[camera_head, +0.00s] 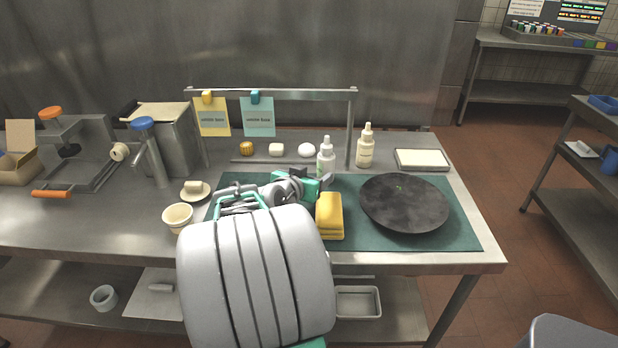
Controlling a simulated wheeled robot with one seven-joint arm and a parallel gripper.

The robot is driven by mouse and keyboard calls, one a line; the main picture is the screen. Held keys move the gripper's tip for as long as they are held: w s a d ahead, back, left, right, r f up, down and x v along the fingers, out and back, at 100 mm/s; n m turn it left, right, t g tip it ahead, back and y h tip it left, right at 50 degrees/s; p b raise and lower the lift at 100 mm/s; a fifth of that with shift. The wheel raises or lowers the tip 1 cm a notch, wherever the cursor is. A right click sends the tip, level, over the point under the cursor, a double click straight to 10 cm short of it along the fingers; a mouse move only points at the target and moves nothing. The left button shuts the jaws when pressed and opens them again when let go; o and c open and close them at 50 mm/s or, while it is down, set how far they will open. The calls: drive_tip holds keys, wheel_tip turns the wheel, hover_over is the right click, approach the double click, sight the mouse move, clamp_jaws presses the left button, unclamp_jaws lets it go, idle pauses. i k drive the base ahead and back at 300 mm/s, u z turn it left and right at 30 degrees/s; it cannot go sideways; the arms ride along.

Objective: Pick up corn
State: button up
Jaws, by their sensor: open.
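A small rounded yellow-orange piece (246,149), which looks like the corn, sits at the back of the steel worktable, left of two pale pieces. It is too small for its detail to be clear. My gripper (298,187) is over the green mat (460,232), in front of the corn and to its right, apart from it. It is open, with nothing visible held. My own large grey arm link hides part of the mat and gripper.
A yellow block (329,216) and a dark round plate (404,203) lie right of my gripper. Two dropper bottles, one white (326,160) and one cream (366,149), stand behind. A metal frame (270,92) with hanging notes spans the back. A cup (177,217) stands left.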

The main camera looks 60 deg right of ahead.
sight(246, 149)
drive_tip(key=z, duration=1.5)
